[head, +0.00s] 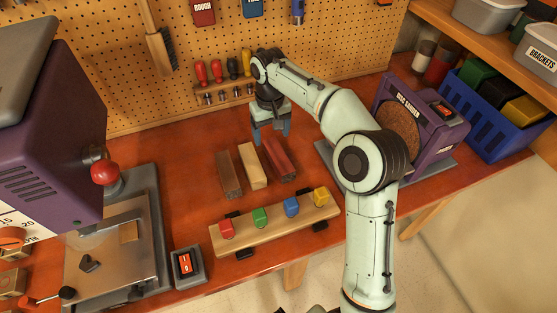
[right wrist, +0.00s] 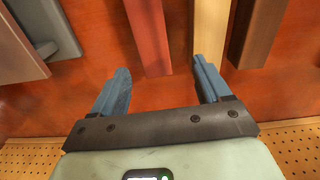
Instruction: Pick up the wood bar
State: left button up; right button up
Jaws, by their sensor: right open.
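Three bars lie side by side on the red-brown bench: a dark brown one (head: 228,175), a pale wood-coloured one (head: 252,166) and a dark red one (head: 279,159). Which is meant by the wood bar is not labelled; the pale one looks most like plain wood. My right gripper (head: 271,132) is open and empty, near the far ends of the pale and red bars. In the right wrist view the red bar's end (right wrist: 149,38) shows between the fingers, the pale bar (right wrist: 211,30) lines up with the right finger, and the brown bar (right wrist: 258,30) is farther right.
A wooden rack with coloured blocks (head: 275,229) lies in front of the bars. A disc sander (head: 415,120) stands to the right and a purple machine (head: 50,130) to the left. A pegboard (head: 110,60) with tools rises behind. Bare bench separates the bars from the machines.

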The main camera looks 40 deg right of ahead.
aim_at(275, 148)
notch_tip(275, 148, down, 3)
jog(key=shift+w+d, duration=0.1)
jog(key=f, duration=0.2)
jog(key=f+b, duration=0.1)
jog(key=f, duration=0.1)
jog(key=shift+s+d+f, duration=0.1)
jog(key=shift+s+d, duration=0.2)
jog(key=shift+s, duration=0.1)
jog(key=shift+f, duration=0.45)
jog(key=c, duration=1.2)
